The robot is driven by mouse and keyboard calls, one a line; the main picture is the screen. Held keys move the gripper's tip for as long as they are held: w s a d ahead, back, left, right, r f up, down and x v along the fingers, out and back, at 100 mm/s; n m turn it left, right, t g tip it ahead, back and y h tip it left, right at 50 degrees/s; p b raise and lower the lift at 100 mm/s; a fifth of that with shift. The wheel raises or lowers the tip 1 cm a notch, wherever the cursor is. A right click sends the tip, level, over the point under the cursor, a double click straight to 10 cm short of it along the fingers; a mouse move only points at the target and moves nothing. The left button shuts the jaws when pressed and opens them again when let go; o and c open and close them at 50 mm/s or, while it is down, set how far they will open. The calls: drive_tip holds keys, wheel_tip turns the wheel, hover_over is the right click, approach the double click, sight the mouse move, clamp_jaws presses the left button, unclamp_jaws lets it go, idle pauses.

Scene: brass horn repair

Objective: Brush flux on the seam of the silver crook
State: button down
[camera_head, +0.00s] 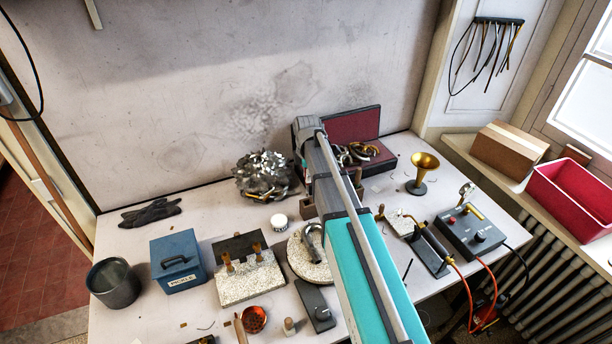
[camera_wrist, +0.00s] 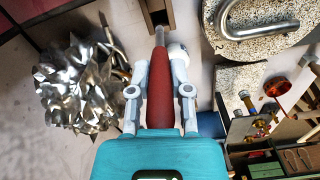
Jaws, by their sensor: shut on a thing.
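The silver crook (camera_head: 312,240) is a curved pipe on a round pale speckled board (camera_head: 299,260). In the wrist view the crook (camera_wrist: 258,25) shows at the top right, clear of my gripper. My gripper (camera_wrist: 160,68) is shut on a red-handled tool (camera_wrist: 160,92), with one finger on each side. The tool's metal neck points up the picture to a brown wooden holder (camera_wrist: 157,14); I cannot tell whether it rests in it. Its tip type is unclear. A small white-lidded jar (camera_head: 279,221) stands left of the crook. My arm hides the gripper in the head view.
A spiky metal scrap heap (camera_head: 264,177) is close left of my gripper. An open dark red case (camera_head: 350,127) stands behind. A blue box (camera_head: 178,262), a speckled block (camera_head: 250,280) and a black control box (camera_head: 470,231) also stand on the bench.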

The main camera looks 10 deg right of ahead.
idle(0.3)
drive_tip(key=shift+f+b, duration=0.75)
drive_tip(key=shift+f, duration=0.05)
drive_tip(key=shift+s, duration=0.1)
